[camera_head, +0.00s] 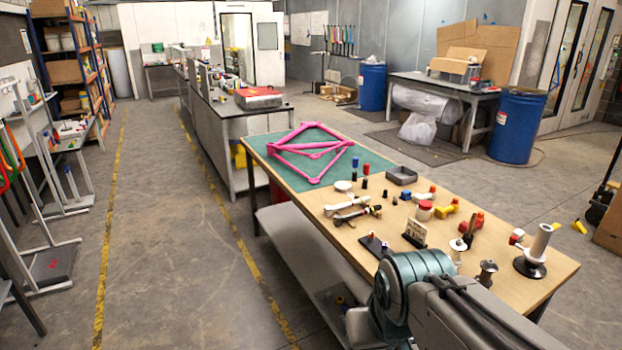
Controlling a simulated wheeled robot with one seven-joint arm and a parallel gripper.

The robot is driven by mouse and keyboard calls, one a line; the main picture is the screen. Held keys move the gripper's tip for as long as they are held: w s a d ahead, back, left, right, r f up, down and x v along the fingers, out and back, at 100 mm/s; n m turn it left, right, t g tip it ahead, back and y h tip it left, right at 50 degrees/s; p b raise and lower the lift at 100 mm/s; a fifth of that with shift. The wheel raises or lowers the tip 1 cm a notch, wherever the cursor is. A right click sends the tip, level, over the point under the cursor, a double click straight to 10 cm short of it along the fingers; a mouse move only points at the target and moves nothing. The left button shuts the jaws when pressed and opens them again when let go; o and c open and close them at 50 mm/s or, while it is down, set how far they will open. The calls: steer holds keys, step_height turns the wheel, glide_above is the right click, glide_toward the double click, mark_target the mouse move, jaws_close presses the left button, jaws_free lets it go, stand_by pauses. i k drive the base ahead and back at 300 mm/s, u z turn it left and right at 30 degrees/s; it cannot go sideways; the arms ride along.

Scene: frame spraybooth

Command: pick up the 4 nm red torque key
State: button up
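Several small red pieces stand on the wooden workbench (325,205), and I cannot read any marking on them. A chunky red piece (472,222) lies toward the right of the bench, close to a dark upright tool; it may be the red torque key. A similar yellow piece (446,210) lies just left of it. A red and white piece (431,190) is farther back, and another red and white one (517,237) is near the right edge. My arm shows at the bottom, in front of the bench. My gripper's fingers do not show.
A pink bike frame (312,152) lies on a green mat (262,150) at the far end. A grey tray (402,175), a red-lidded jar (424,210), a small card stand (415,234) and a white cone on a black base (537,246) crowd the bench. The left aisle is clear.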

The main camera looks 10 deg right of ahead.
mark_target(367, 166)
steer(key=u, duration=0.95)
steer(key=i, duration=1.95)
steer(key=z, duration=0.5)
steer(key=i, duration=1.05)
steer(key=z, duration=1.55)
steer(key=i, duration=0.6)
steer(key=z, duration=0.45)
